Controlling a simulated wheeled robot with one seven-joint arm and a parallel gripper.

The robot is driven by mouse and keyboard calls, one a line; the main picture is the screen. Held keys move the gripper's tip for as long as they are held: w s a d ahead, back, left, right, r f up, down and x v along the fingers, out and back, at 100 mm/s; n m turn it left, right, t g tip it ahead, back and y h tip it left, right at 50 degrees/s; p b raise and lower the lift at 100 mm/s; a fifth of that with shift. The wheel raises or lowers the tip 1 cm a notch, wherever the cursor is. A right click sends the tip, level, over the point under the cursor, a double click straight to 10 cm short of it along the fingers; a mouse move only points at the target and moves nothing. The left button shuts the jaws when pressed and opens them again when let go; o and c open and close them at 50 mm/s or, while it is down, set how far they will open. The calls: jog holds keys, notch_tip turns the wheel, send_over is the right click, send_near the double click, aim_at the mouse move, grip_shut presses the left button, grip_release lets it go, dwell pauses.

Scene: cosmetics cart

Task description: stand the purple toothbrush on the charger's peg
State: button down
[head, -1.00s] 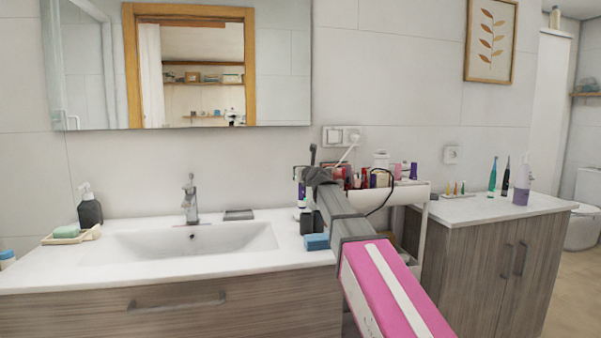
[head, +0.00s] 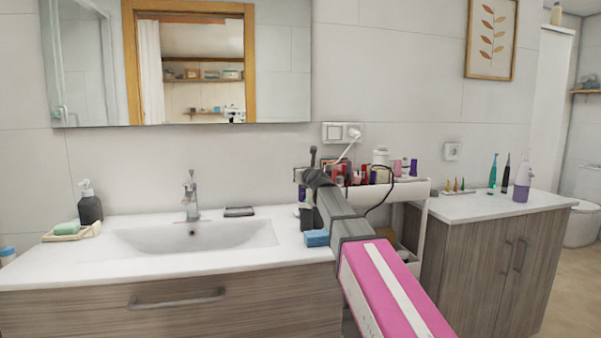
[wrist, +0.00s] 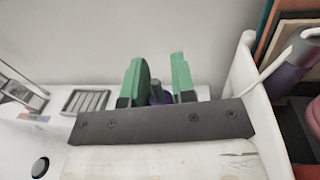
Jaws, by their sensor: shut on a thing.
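My gripper (wrist: 158,85) shows in the wrist view as two green fingers, shut on a dark purple thing between them, which I take to be the purple toothbrush (wrist: 158,94). Only a short part of it shows, near the back edge of the white sink counter. In the head view a bit of purple (head: 303,194) shows beside my arm, above the right end of the counter; my arm hides most of the gripper. I cannot make out the charger or its peg in either view.
A blue block (head: 316,238) lies at the counter's right end. A white cart (head: 423,190) with several cosmetics stands to the right. Several upright brush-like items stand on the right cabinet (head: 470,207). The sink (head: 150,241) and tap (head: 191,197) are left.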

jog(key=shift+f, duration=0.2)
jog(key=c, duration=0.9)
grip_release()
jog(key=shift+o, duration=0.2)
jog(key=shift+s, duration=0.1)
jog(key=v, duration=1)
jog(key=shift+s+d, duration=0.2)
jog(key=shift+s, duration=0.1)
